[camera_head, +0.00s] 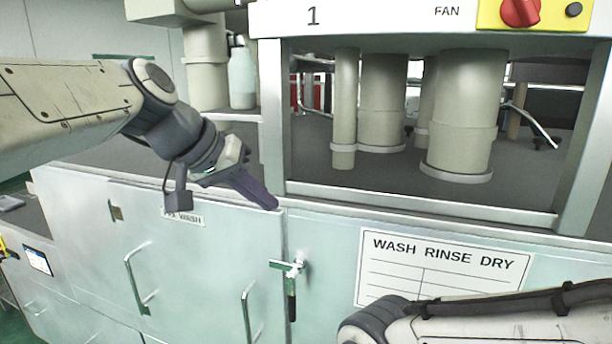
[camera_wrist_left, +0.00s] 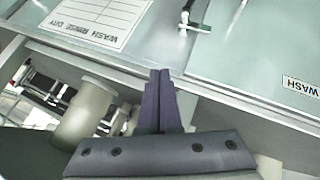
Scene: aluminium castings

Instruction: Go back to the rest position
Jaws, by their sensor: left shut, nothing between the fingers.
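My left gripper (camera_head: 262,196) hangs in front of the cabinet edge, left of the frame marked 1, pointing down and to the right. Its dark fingers are shut with nothing between them; they also show closed together in the left wrist view (camera_wrist_left: 162,88). My right arm enters at the lower right of the head view, and its gripper is outside the picture.
A pale green cabinet (camera_head: 85,215) with handles fills the lower left. Thick pipes (camera_head: 465,115) stand inside the bay. A bottle (camera_head: 242,78) stands behind my left arm.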

